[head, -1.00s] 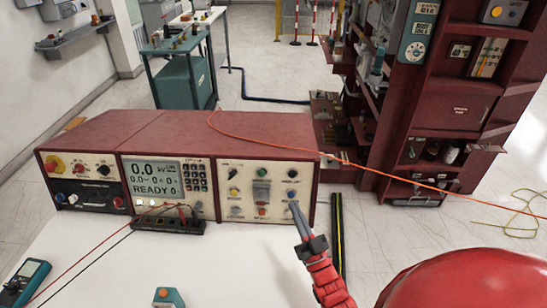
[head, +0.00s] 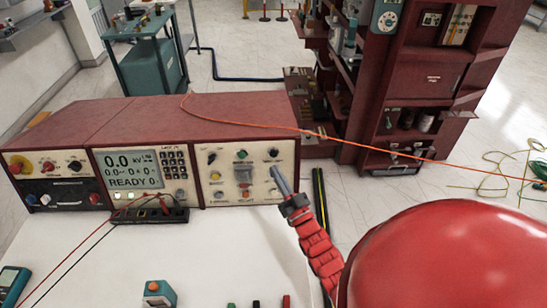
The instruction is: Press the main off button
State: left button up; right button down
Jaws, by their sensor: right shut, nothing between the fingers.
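The red control console (head: 190,112) stands on the white table with three front panels. Its right panel (head: 222,170) carries several small coloured knobs and buttons, among them a red one (head: 245,193) low in the middle. The left panel (head: 70,192) has a red button on a yellow surround (head: 18,164). The labels are too small to read, so I cannot tell which is main off. My right gripper (head: 276,172) is shut and empty, its tip in front of the right panel's right side, covering part of it. I cannot tell if it touches. My left gripper is not in view.
A black terminal block (head: 150,215) with red and black leads lies before the middle panel. A teal box (head: 158,293) and a meter (head: 12,283) lie on the white table (head: 90,270). An orange cable (head: 350,141) crosses behind my right gripper. A red cabinet (head: 425,75) stands behind.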

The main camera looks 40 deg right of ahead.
aim_at(267, 146)
jog(key=shift+w+d+f+b, duration=0.2)
jog(key=shift+w+d+b, duration=0.3)
jog(key=shift+w, duration=0.25)
jog(key=shift+w+d+f+b, duration=0.2)
jog(key=shift+w+d+b, duration=0.25)
jog(key=shift+w, duration=0.35)
jog(key=shift+w+d+f+b, duration=0.2)
jog(key=shift+w+d+b, duration=0.15)
jog(key=shift+w+b, duration=0.3)
jog(key=shift+w, duration=0.1)
jog(key=shift+f, duration=0.1)
jog(key=shift+w+d+b, duration=0.2)
jog(key=shift+w+b, duration=0.1)
jog(key=shift+w, duration=0.05)
jog(key=shift+w+d+f+b, duration=0.1)
jog(key=shift+w+d+b, duration=0.15)
jog(key=shift+w+b, duration=0.15)
dwell(0.9)
jog(key=shift+s, duration=0.1)
jog(key=shift+s+a+p, duration=0.45)
jog(key=shift+s+p, duration=0.15)
jog(key=shift+s, duration=0.1)
